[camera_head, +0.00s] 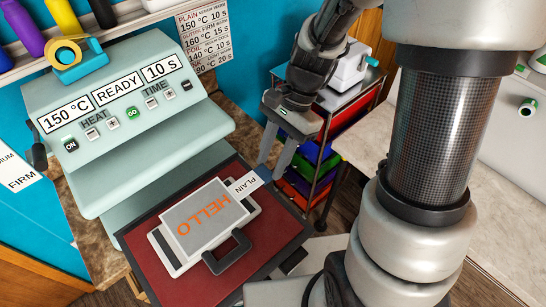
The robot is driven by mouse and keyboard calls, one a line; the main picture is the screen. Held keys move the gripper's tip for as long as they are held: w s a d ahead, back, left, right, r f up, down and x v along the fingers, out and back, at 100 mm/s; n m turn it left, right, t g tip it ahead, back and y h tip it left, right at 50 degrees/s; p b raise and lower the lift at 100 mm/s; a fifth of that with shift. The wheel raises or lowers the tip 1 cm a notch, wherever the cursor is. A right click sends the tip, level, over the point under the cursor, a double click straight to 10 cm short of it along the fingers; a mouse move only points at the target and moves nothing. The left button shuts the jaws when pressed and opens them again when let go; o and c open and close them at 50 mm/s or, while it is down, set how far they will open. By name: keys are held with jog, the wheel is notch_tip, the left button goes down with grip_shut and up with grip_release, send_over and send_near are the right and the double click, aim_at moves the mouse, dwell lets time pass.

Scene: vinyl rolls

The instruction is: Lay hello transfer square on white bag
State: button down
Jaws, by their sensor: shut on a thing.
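The hello transfer square (203,219) is grey with orange HELLO lettering and a white tab marked PLAIN (243,185), whose outer end is blue. My gripper (265,172) is shut on this blue end, at the square's upper right. The square is over the white bag (165,254), covering most of it. White edges of the bag and its black handle (228,254) show at the left, below and right. I cannot tell whether the square touches the bag or hovers just above it. The bag lies on the dark red pad (285,229) of the press.
The heat press (128,119) stands behind the pad, its display reading 150 °C, READY, 10 s. A tape dispenser (75,57) sits on top of it. A cart with coloured bins (318,170) stands behind my gripper. My arm fills the right middle.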

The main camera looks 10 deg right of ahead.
notch_tip(320, 180, down, 8)
jog(key=b, duration=0.5)
jog(key=shift+f+b, duration=0.15)
jog(key=shift+b, duration=0.25)
jog(key=shift+f+b, duration=0.55)
jog(key=shift+f, duration=0.35)
jog(key=shift+w+a+r+p, duration=0.15)
jog(key=shift+w+a+p, duration=0.15)
jog(key=shift+w, duration=0.25)
jog(key=shift+w+a+r+p, duration=0.15)
jog(key=shift+w+a, duration=0.2)
jog(key=shift+w, duration=0.2)
jog(key=shift+w+a+f, duration=0.1)
jog(key=shift+w+a, duration=0.35)
jog(key=shift+w, duration=0.2)
jog(key=c, duration=1.2)
grip_release()
jog(key=shift+o, duration=0.2)
